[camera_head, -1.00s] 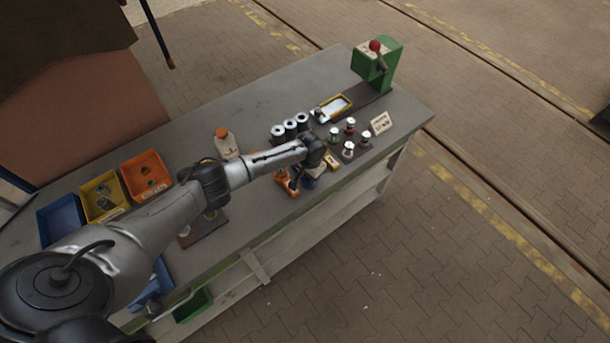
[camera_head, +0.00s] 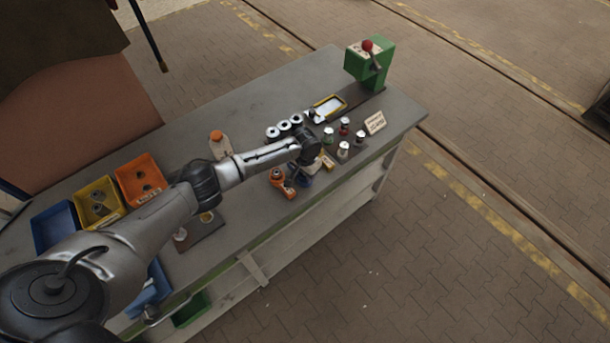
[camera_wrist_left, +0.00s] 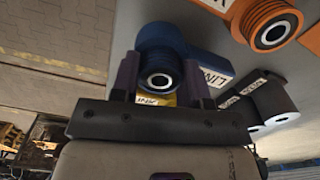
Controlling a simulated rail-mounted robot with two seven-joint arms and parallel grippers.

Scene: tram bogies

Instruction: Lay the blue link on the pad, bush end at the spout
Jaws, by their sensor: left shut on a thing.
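The blue link (camera_wrist_left: 165,52) is between the two fingers of my left gripper (camera_wrist_left: 160,78) in the left wrist view, its round metal-lined bush facing the camera. In the head view my left gripper (camera_head: 304,163) is over the front part of the bench and mostly hidden by its own wrist. Only a bit of the blue link (camera_head: 299,181) shows below it. A yellow-framed white pad-like plate (camera_head: 329,107) lies near the green device (camera_head: 369,65) at the far end. I cannot make out a spout for certain. My right gripper is not in view.
An orange link (camera_head: 281,182) lies close beside the blue one. Black rollers (camera_head: 284,127), small capped jars (camera_head: 343,150) and a sign (camera_head: 375,123) stand nearby. An orange-capped bottle (camera_head: 220,147) and coloured bins (camera_head: 140,180) are to the left. The bench's front edge is close.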

